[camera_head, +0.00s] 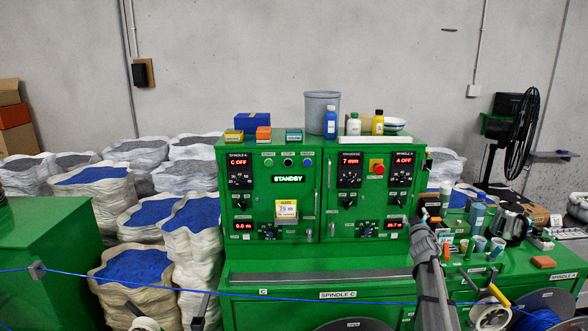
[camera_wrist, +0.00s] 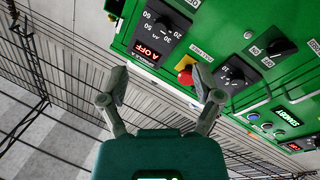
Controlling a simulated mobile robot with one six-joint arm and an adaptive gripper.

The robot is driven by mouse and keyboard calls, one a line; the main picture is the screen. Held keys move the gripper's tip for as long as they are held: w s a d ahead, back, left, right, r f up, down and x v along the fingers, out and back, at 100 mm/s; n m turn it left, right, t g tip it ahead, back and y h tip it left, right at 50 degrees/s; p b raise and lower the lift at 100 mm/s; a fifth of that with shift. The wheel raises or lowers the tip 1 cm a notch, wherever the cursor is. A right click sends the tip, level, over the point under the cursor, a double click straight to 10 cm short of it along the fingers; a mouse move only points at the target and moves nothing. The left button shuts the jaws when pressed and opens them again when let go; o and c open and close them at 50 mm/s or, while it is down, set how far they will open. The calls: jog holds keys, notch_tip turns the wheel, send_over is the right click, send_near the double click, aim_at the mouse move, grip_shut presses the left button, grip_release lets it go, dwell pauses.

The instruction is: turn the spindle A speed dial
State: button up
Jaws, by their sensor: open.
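The spindle A speed dial (camera_head: 400,177) is a black dial plate on the upper right of the green control cabinet, under the red "A OFF" display (camera_head: 404,160). The "A OFF" display also shows there (camera_wrist: 148,54). My gripper (camera_wrist: 161,90) is open and empty, fingers wide apart, and shows below the dial in the wrist view, not touching it. In the head view my arm reaches up at the right front of the cabinet.
A red stop button (camera_head: 377,167) sticks out left of the spindle A panel; it also shows in the wrist view (camera_wrist: 186,75). The traverse dial (camera_head: 349,178) is beside it. Bottles and a grey bin (camera_head: 321,112) stand on top. A cluttered green bench is at right.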

jog(key=s+a+f+m+g+h+b, duration=0.1)
jog(key=s+a+f+m+g, duration=0.3)
jog(key=s+f, duration=0.45)
jog(key=s+a+f+m+g+b, duration=0.1)
jog(key=s+a+f+g+b, duration=0.1)
jog(key=s+a+f+g, duration=0.55)
jog(key=s+a+f+g+y, duration=0.1)
jog(key=s+a+f+g, duration=0.1)
jog(key=s, duration=0.5)
jog(key=s+a+f+g+y+b, duration=0.1)
jog(key=s+a+f+g+y, duration=0.1)
jog(key=s+a, duration=0.5)
jog(key=s+a+f+n+g+y, duration=0.1)
jog(key=s+a+f+g, duration=0.2)
jog(key=s, duration=0.5)
notch_tip(320, 180, down, 2)
jog(key=shift+a+f+y+b, duration=0.15)
jog(key=shift+a+y+b, duration=0.15)
jog(key=shift+a, duration=0.55)
